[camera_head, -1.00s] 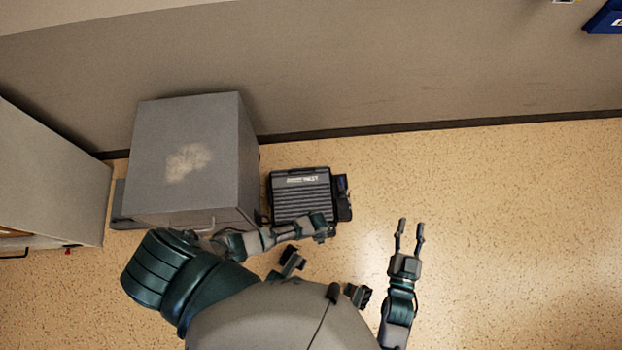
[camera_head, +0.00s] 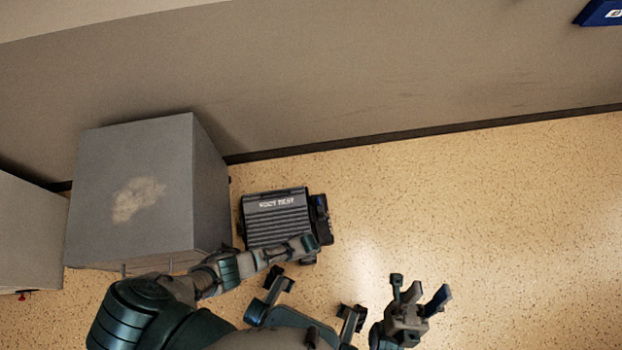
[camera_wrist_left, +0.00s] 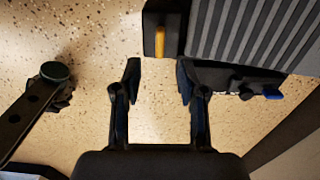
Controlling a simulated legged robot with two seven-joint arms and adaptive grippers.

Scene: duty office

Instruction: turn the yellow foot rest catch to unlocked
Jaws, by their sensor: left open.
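The foot rest (camera_head: 275,220), dark grey with a ribbed top, lies on the floor in the head view. It also shows in the left wrist view (camera_wrist_left: 240,30). Its yellow catch (camera_wrist_left: 160,42) is a small upright bar at the top of the left wrist view; I cannot make it out in the head view. My left gripper (camera_wrist_left: 158,80) is open and empty, with the catch just beyond and between its fingertips, apart from them. In the head view my left arm hides part of the foot rest's near edge. My right gripper (camera_head: 420,287) is open and empty over bare floor.
A grey cabinet (camera_head: 135,190) stands left of the foot rest, close to the wall (camera_head: 350,90). Another pale cabinet (camera_head: 30,230) is at the far left. A small blue part (camera_wrist_left: 272,95) sticks out by the foot rest. The floor to the right is clear.

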